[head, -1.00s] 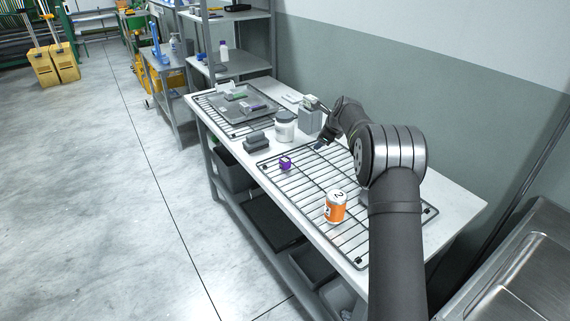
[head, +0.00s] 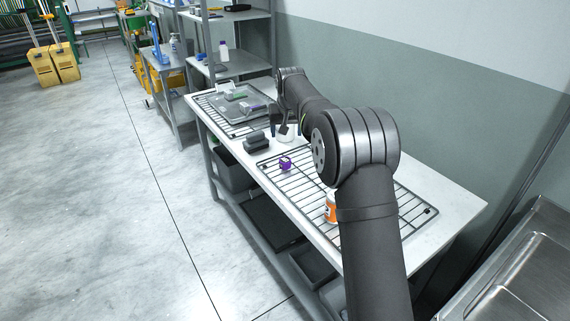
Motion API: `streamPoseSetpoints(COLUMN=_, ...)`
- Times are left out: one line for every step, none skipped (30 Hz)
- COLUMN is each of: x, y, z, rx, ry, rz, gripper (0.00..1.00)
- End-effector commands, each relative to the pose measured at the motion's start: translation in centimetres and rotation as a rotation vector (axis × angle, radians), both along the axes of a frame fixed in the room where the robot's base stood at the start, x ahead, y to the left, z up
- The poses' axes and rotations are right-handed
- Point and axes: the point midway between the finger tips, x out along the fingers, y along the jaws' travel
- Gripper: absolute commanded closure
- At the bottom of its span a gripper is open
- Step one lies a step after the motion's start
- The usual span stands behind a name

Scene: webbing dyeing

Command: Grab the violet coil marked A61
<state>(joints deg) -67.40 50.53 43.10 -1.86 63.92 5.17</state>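A small violet coil (head: 285,163) with a pale mark sits on the left part of the near wire rack (head: 268,162). A flat violet piece (head: 252,106) lies in the grey tray (head: 226,104) on the far rack, close to a green piece (head: 236,95). No marking is legible, so I cannot tell which violet thing bears A61. My gripper (head: 286,131) hangs over the middle of the bench, beyond the coil on the near rack and apart from it. It is small and dark, and its fingers cannot be made out.
An orange and white can (head: 331,206) stands on the near rack, partly hidden by my arm. Dark stacked blocks (head: 256,141) stand between the racks. A white jar (head: 275,133) is mostly hidden behind my gripper. A wall runs along the bench's right side.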

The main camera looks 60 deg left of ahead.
Motion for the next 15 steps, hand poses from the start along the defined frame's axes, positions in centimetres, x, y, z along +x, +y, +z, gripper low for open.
streamPoseSetpoints(x=0.0, y=0.1, z=-0.5, rx=-0.005, ry=-0.003, rz=0.008, gripper=0.33)
streamPoseSetpoints(x=0.1, y=0.2, z=-0.8, rx=-0.005, ry=-0.004, rz=0.009, gripper=0.33)
streamPoseSetpoints(x=0.2, y=0.4, z=-1.4, rx=-0.006, ry=-0.004, rz=0.009, gripper=0.33)
streamPoseSetpoints(x=0.3, y=0.6, z=-2.0, rx=-0.006, ry=-0.002, rz=0.009, gripper=0.33)
streamPoseSetpoints(x=0.4, y=0.8, z=-2.6, rx=-0.007, ry=-0.002, rz=0.009, gripper=0.33)
streamPoseSetpoints(x=0.6, y=1.1, z=-3.4, rx=-0.006, ry=-0.002, rz=0.008, gripper=0.33)
streamPoseSetpoints(x=0.7, y=1.4, z=-4.0, rx=-0.006, ry=-0.002, rz=0.008, gripper=0.33)
streamPoseSetpoints(x=0.8, y=1.6, z=-4.6, rx=-0.005, ry=-0.002, rz=0.007, gripper=0.33)
streamPoseSetpoints(x=1.0, y=1.9, z=-5.4, rx=-0.004, ry=-0.002, rz=0.007, gripper=0.33)
streamPoseSetpoints(x=1.1, y=2.1, z=-6.1, rx=-0.005, ry=-0.002, rz=0.007, gripper=0.33)
streamPoseSetpoints(x=1.2, y=2.3, z=-6.7, rx=-0.005, ry=-0.001, rz=0.006, gripper=0.33)
streamPoseSetpoints(x=1.4, y=2.6, z=-7.5, rx=-0.005, ry=-0.001, rz=0.006, gripper=0.33)
streamPoseSetpoints(x=1.5, y=2.9, z=-8.0, rx=-0.003, ry=-0.002, rz=0.006, gripper=0.33)
streamPoseSetpoints(x=1.6, y=3.0, z=-8.5, rx=-0.003, ry=-0.002, rz=0.006, gripper=0.33)
streamPoseSetpoints(x=1.7, y=3.3, z=-9.2, rx=-0.004, ry=-0.001, rz=0.005, gripper=0.33)
